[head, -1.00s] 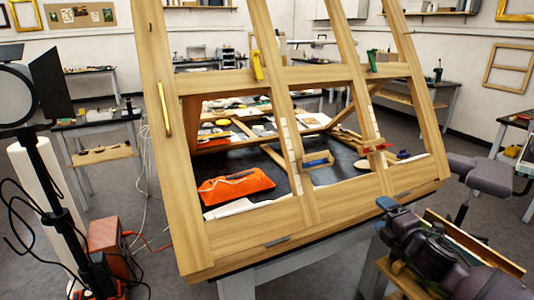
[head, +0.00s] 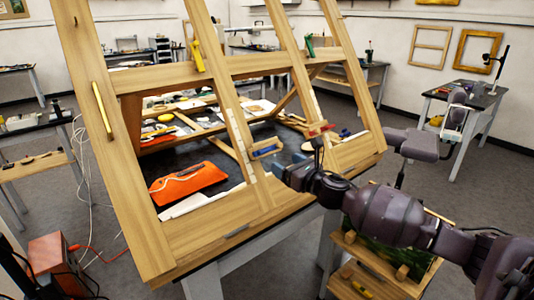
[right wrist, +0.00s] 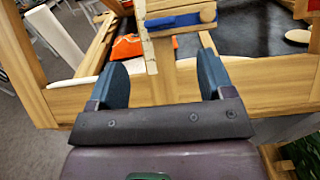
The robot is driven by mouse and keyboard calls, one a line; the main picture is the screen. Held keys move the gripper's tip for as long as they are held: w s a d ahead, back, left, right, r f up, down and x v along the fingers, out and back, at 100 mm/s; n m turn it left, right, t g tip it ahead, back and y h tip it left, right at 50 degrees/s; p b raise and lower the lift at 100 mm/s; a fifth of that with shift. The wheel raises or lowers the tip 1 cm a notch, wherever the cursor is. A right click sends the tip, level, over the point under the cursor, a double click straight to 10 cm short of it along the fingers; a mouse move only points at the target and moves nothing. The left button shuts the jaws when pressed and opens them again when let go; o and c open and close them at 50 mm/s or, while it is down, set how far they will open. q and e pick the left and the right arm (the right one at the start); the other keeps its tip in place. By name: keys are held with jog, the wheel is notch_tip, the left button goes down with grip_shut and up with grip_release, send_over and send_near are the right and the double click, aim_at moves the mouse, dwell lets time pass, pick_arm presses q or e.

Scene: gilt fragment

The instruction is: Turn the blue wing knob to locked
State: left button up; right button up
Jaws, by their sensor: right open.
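The blue wing knob (head: 266,152) is on the lower middle of the wooden easel-like frame (head: 150,225), by the foot of a slanted upright. Its bar lies roughly level. My right gripper (head: 290,174) is just right of and below the knob in the head view. In the right wrist view its two dark blue fingers (right wrist: 162,72) are apart and empty, with the knob beyond their tips. My left gripper is out of view.
Yellow (head: 197,55), green (head: 309,47) and red (head: 320,130) knobs sit elsewhere on the frame. An orange cloth item (head: 187,183) lies on the dark tabletop behind the bars. A low wooden stand (head: 350,280) is under my right arm.

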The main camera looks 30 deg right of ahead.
aim_at(263, 152)
jog(key=w+p, duration=0.1)
jog(key=w, duration=0.8)
jog(key=shift+a, duration=0.35)
jog(key=shift+c, duration=0.4)
jog(key=c, duration=0.8)
jog(key=shift+c, duration=0.2)
jog(key=shift+m, duration=0.3)
